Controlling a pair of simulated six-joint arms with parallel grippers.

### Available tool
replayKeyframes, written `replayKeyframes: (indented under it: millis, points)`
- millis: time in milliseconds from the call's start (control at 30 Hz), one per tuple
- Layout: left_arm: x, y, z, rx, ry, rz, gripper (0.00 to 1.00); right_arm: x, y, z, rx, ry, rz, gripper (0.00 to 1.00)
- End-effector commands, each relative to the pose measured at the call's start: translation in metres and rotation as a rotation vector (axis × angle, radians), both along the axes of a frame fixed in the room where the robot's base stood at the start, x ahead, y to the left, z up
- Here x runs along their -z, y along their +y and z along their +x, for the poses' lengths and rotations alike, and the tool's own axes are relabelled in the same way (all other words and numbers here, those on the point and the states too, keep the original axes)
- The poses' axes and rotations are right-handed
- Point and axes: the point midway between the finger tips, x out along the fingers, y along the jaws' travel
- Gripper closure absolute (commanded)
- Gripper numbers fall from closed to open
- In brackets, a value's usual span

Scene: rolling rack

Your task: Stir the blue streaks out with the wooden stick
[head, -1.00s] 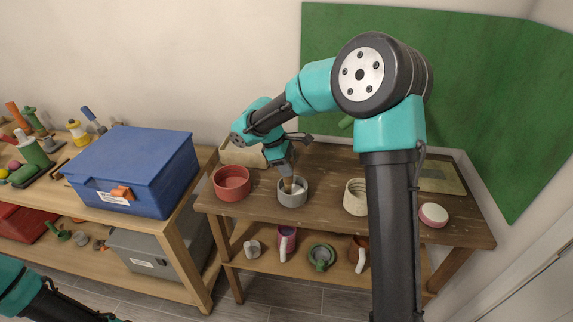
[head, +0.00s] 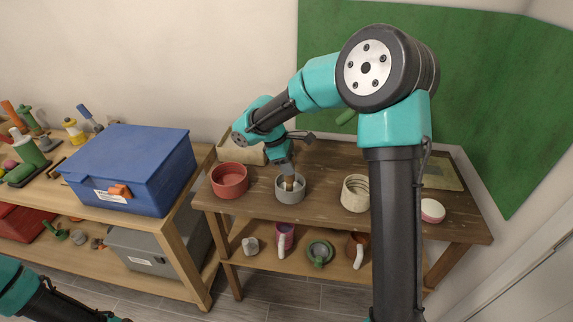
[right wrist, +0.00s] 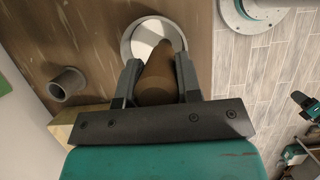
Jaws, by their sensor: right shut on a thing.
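The wooden stick (head: 289,183) stands with its lower end inside a grey pot (head: 290,196) on the dark wooden bench. My right gripper (head: 287,172) is above the pot and shut on the stick. In the right wrist view the brown stick (right wrist: 156,82) sits between the two fingers and points into the pot (right wrist: 127,40). The pot's contents look white where they show. I cannot make out any blue streaks; the stick and fingers cover part of the surface. Only a part of my left arm shows at the lower left; its gripper is out of view.
A red pot (head: 229,183) stands just left of the grey pot, and a cream ribbed pot (head: 355,194) to its right. A small pink-and-white round dish (head: 432,211) is farther right. Several mugs sit on the lower shelf (head: 268,258). A blue box (head: 130,170) is on the left rack.

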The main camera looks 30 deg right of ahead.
Motion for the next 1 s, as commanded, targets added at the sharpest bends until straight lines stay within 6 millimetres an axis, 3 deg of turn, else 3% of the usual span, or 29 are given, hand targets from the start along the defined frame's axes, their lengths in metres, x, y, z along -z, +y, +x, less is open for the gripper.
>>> replayKeyframes:
  millis: [1000]
  points:
    - [0.000,0.000,0.000,0.000,0.000,0.000,0.57,0.002,-0.016,-0.003,0.002,0.004,0.001,0.92]
